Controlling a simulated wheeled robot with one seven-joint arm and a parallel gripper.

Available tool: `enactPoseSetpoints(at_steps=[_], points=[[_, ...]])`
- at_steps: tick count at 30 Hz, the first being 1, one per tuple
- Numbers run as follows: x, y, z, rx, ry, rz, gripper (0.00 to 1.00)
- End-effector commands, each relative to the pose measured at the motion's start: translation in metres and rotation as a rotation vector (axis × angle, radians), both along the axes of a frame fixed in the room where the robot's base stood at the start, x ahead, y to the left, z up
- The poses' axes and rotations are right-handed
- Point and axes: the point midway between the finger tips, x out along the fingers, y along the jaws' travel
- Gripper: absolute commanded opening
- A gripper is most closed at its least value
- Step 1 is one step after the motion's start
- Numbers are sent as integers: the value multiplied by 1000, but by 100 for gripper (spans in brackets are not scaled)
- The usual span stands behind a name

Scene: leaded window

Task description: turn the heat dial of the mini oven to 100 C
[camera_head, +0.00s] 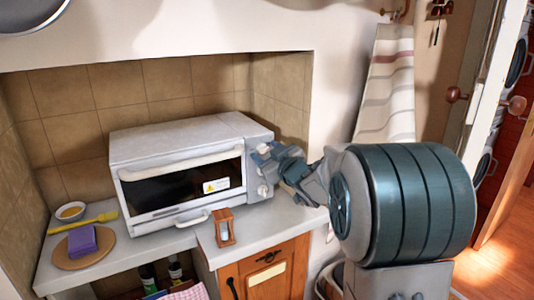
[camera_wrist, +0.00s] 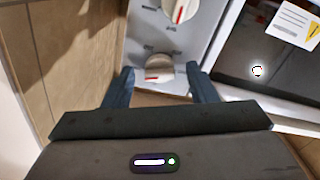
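The white mini oven (camera_head: 180,140) stands in a tiled alcove, its control panel on the right side of its front. Gaps show on both sides of this dial. A second white dial (camera_wrist: 180,9) with a red mark lies farther up the picture. The panel lettering is too small to read.
The glass door with its long handle (camera_head: 182,162) is left of the panel. A wooden-framed sand timer (camera_head: 224,227) stands on the counter in front. A purple sponge (camera_head: 82,240) on a round board, a yellow utensil (camera_head: 84,223) and a small bowl (camera_head: 70,211) are at left.

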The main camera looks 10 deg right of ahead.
Motion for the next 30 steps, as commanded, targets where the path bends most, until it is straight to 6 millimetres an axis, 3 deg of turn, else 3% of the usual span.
enactPoseSetpoints(at_steps=[11,24,30], points=[[-9,-4,1,-1,-2,-2,52],[-92,-31,1,-1,-4,-3,52],[-120,-39,1,0,-2,-2,52]])
